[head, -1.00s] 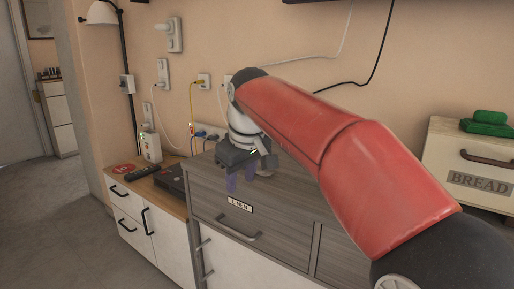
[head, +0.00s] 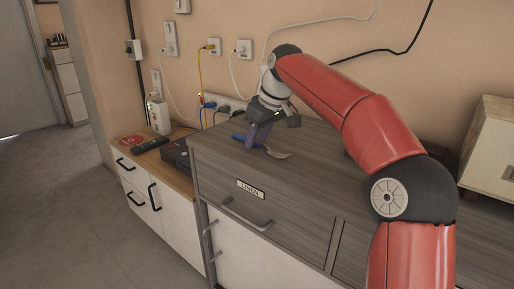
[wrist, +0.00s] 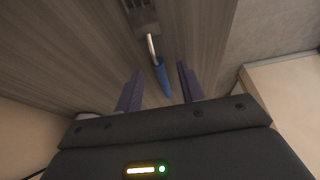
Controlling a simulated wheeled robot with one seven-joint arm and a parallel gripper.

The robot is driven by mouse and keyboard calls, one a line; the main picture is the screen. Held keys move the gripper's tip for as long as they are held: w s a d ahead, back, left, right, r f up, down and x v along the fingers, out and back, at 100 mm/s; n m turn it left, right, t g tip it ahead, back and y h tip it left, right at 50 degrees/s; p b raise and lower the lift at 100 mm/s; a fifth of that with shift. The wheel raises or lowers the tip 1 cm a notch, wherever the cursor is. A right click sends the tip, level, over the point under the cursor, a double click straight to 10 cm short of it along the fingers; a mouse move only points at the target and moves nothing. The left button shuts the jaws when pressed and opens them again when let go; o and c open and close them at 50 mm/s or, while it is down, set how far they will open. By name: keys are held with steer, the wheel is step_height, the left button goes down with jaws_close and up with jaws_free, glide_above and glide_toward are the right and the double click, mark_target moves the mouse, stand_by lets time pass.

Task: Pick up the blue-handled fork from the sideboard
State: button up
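The fork lies on the grey wood-grain top of the sideboard (head: 318,160), close to its left end. In the head view, its blue handle (head: 239,138) shows left of my gripper's fingers and its metal head (head: 278,154) to their right. My gripper (head: 254,143) points down over the fork's middle. In the wrist view, my gripper (wrist: 160,70) is open, with one purple finger on each side of the blue handle (wrist: 162,78). Neither finger visibly touches it. I cannot tell the exact height of the fingertips above the top.
A drawer labelled LINEN (head: 251,189) is below the fork. A lower cabinet (head: 134,163) at left carries a remote (head: 150,145), a black box (head: 176,154) and a white device (head: 158,116). Cables and a power strip are behind my gripper. A pale box (head: 492,150) stands at right.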

steer(key=shift+a+f, duration=0.1)
steer(key=shift+f, duration=0.15)
jaws_close()
steer(key=shift+r, duration=0.15)
